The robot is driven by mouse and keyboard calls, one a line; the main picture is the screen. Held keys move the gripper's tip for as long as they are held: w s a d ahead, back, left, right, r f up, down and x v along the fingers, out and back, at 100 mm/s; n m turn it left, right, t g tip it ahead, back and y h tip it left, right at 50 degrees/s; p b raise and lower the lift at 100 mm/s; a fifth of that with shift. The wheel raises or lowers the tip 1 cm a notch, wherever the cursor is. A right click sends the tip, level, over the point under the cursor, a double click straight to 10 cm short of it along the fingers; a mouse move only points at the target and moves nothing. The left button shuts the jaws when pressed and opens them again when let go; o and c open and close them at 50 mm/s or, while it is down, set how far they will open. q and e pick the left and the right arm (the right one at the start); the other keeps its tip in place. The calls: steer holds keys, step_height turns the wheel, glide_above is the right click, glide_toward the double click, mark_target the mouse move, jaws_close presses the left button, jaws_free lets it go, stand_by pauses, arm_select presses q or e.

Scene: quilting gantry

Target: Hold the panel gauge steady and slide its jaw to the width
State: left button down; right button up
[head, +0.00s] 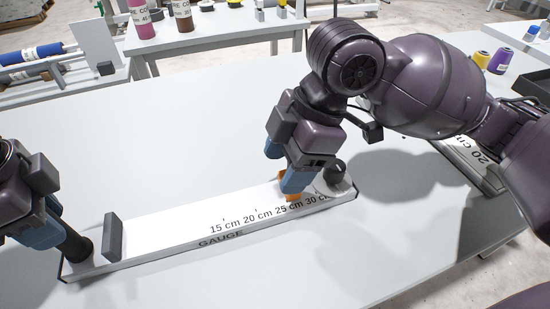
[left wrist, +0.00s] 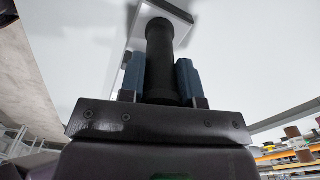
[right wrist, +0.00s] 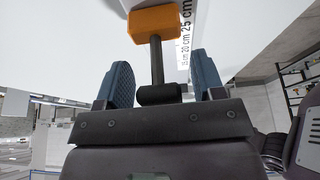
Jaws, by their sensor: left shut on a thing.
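The panel gauge (head: 170,222) is a long white bar lying on the pale table, marked 15 to 30 cm. A dark upright fixed jaw (head: 113,236) stands near its left end. My left gripper (head: 62,232) is shut on the black handle (left wrist: 160,50) at that end, with a blue finger on each side. The orange sliding jaw (right wrist: 155,22) sits near the 25–30 cm marks, partly hidden in the head view (head: 291,190). My right gripper (right wrist: 160,85) is open, its blue fingers apart on either side of the jaw's dark stem and crossbar (right wrist: 158,94).
A board marked 20 cm (head: 466,153) lies at the right behind my right arm. Cones of thread (head: 500,60) and a dark tray (head: 530,92) are at the far right. A second table (head: 215,30) with bottles stands behind. The table in front of the gauge is clear.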

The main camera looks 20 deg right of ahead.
arm_select(q)
steer(key=shift+f, duration=0.4)
arm_select(e)
steer(key=shift+d+f, duration=0.1)
steer(key=v, duration=1.2)
arm_select(q)
steer(key=c, duration=1.1)
jaws_free()
steer(key=o, duration=0.3)
steer(key=shift+w+r, duration=0.1)
steer(key=shift+o, duration=0.2)
steer(key=shift+r, duration=0.15)
